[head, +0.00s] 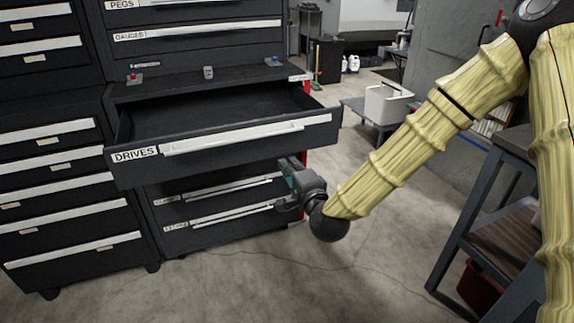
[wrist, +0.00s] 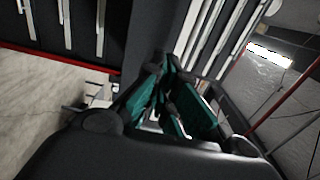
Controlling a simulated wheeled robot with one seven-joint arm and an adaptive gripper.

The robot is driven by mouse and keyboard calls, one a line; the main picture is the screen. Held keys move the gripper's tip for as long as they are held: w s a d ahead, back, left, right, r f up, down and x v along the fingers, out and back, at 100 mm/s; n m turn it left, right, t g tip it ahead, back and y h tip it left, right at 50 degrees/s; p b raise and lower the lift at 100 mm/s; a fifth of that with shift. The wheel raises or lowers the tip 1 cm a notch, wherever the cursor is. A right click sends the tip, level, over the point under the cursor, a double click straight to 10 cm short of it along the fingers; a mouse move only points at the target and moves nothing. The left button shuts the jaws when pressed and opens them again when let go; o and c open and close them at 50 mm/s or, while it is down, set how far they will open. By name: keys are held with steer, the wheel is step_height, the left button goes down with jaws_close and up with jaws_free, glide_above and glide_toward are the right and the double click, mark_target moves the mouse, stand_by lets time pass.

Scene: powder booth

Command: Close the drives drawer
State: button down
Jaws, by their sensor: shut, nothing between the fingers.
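The dark drives drawer (head: 215,153) is pulled far out of its cabinet in the head view, with a white label and a long pale handle strip across its front. Its inside looks empty where I can see it. My gripper (head: 287,180) is just below the right part of the drawer front, in front of the closed lower drawers. Whether it touches anything is unclear. In the wrist view the gripper's teal-padded fingers (wrist: 180,98) are together with nothing held. The wrist view is steeply turned, and I cannot surely pick out the drives drawer in it.
Closed lower drawers (head: 222,200) sit under the open one. A cabinet top (head: 180,82) above it carries several small items. Another drawer cabinet (head: 55,190) stands at left. A white bin (head: 388,103) and a workbench (head: 505,205) are at right. Bare floor (head: 290,265) lies in front.

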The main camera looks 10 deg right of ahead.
mark_target(271, 140)
steer(key=x, duration=1.2)
steer(key=shift+f, duration=0.1)
